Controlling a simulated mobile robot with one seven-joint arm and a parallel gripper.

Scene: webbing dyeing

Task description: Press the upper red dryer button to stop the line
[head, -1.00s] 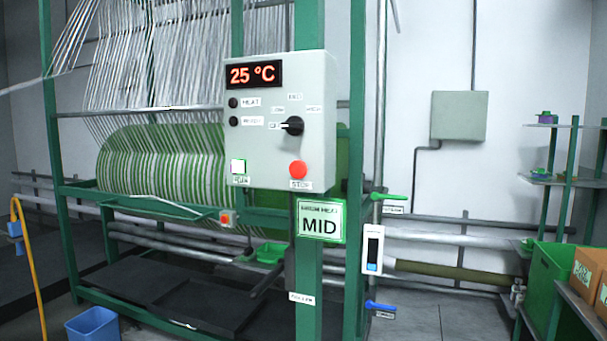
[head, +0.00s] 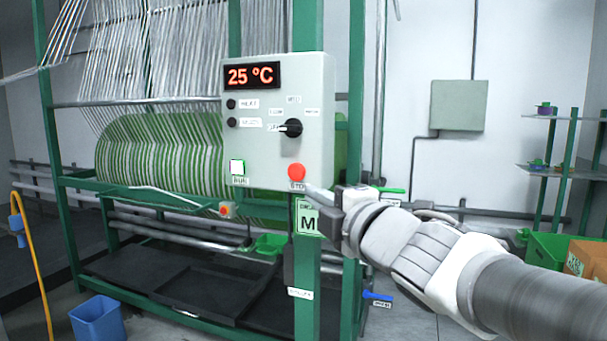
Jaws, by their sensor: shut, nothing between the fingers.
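The upper red button (head: 297,172) is round and sits at the bottom right of the grey control panel (head: 265,150), above a STOP label. My gripper (head: 312,190) is shut and empty, its tips just below and right of this button, partly over the label. I cannot tell whether the tips touch the panel. A second, smaller red button (head: 226,210) on a yellowish box sits lower left on the green frame. The display (head: 252,76) reads 25 °C.
A blue bin (head: 97,319) is on the floor at left. Green and orange crates (head: 585,258) stand right.

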